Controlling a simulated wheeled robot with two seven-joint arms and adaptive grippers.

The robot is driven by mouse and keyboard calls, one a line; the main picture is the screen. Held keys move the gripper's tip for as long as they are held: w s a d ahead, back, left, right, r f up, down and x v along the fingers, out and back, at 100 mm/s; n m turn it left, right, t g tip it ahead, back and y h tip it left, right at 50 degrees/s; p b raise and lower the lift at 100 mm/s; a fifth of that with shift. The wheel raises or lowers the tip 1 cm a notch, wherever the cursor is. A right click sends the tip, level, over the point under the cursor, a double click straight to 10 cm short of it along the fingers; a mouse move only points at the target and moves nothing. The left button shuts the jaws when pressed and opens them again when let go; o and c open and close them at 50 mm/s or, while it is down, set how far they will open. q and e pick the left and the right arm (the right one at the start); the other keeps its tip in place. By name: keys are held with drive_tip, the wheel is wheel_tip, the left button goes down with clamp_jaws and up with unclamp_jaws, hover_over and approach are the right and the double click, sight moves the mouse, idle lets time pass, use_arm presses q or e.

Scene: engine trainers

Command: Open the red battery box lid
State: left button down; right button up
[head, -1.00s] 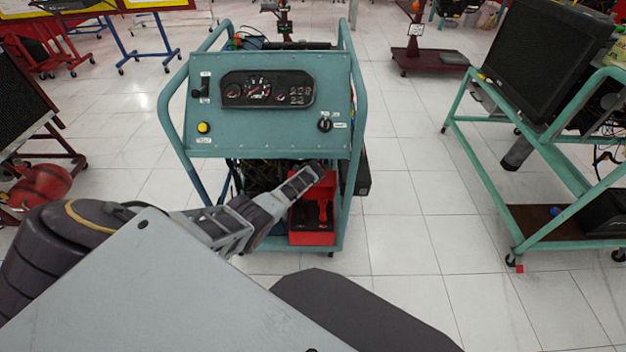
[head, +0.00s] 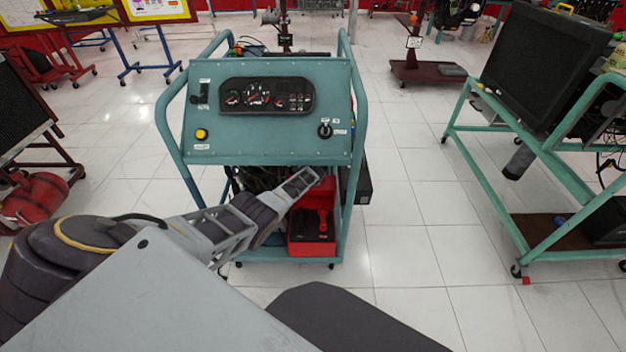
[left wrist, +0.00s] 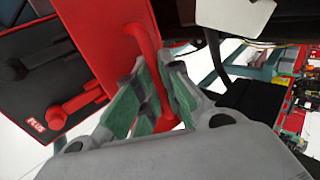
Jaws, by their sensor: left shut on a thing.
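The red battery box (head: 312,249) sits low at the right front of the teal engine trainer (head: 215,145). Its red lid (head: 327,188) stands raised, and the dark battery top (head: 318,230) with a red clamp shows below it. In the left wrist view the lid (left wrist: 80,40) runs beside the battery top (left wrist: 32,75), which has black and red terminals and a "PLUS" label. My left gripper (left wrist: 160,85) is shut on the lid's curved red handle (left wrist: 143,36), its green pads on either side. In the head view its fingertips (head: 312,176) are at the raised lid. My right gripper is out of view.
The trainer's frame tube (head: 350,205) rises close to the right of the box, and its gauge panel (head: 265,97) overhangs above. Another teal cart (head: 555,175) with a radiator stands at the right. Tiled floor (head: 420,225) between them is clear.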

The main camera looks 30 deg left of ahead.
use_arm(q)
drive_tip(key=shift+w+r, duration=0.1)
drive_tip(key=c, duration=1.8)
unclamp_jaws()
drive_tip(key=shift+c, duration=0.2)
drive_tip(key=shift+s+d+r, duration=0.1)
drive_tip(key=shift+s+r, duration=0.05)
drive_tip(key=shift+s, duration=0.1)
drive_tip(key=shift+v, duration=2.15)
drive_tip(key=s+d, duration=0.6)
drive_tip(key=s, duration=0.4)
drive_tip(key=shift+d, duration=0.2)
drive_tip(key=shift+s, duration=0.15)
